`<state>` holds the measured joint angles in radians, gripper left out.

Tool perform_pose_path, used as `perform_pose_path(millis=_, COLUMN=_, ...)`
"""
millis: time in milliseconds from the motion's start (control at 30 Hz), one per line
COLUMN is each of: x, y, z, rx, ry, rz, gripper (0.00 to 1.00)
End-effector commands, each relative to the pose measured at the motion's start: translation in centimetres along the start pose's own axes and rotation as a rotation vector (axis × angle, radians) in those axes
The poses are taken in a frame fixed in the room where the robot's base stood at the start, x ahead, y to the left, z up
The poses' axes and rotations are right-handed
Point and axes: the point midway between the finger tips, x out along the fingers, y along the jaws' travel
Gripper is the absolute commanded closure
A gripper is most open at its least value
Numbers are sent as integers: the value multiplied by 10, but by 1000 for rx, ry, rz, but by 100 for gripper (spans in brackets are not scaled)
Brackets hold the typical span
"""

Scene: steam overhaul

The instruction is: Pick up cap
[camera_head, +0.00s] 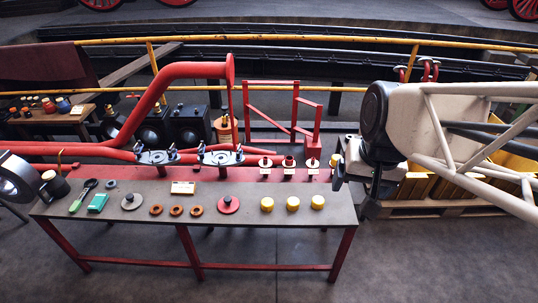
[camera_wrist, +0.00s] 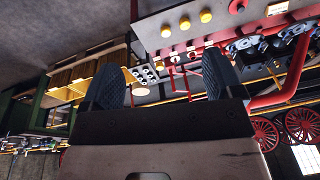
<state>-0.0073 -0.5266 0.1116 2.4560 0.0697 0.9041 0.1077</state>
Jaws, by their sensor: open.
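Three yellow caps stand in a row on the right part of the grey table top: a left one (camera_head: 267,204), a middle one (camera_head: 293,203) and a right one (camera_head: 318,202). They also show near the top of the wrist view, as one cap (camera_wrist: 166,31), another cap (camera_wrist: 185,23) and a third cap (camera_wrist: 206,15). My gripper (camera_head: 356,188) is open and empty, just right of the table's right end and apart from the caps. In the wrist view its two dark ribbed fingers (camera_wrist: 162,78) are wide apart with nothing between them.
Red pipework (camera_head: 195,70) rises behind. Yellow-edged crates (camera_head: 420,188) stand at right. Table space around the caps is clear.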

Motion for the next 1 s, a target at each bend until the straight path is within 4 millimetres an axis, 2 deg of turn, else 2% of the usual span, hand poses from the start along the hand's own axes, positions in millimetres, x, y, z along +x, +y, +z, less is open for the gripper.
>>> perform_pose_path(millis=100, x=12, y=-10, z=-23, rx=54, ry=-24, rz=-24, gripper=14)
perform_pose_path(millis=567, x=71, y=-50, z=-105, rx=289, ry=-106, rz=-101, gripper=14)
perform_pose_path(millis=1000, x=150, y=-86, z=-173, rx=527, ry=-192, rz=-142, gripper=14)
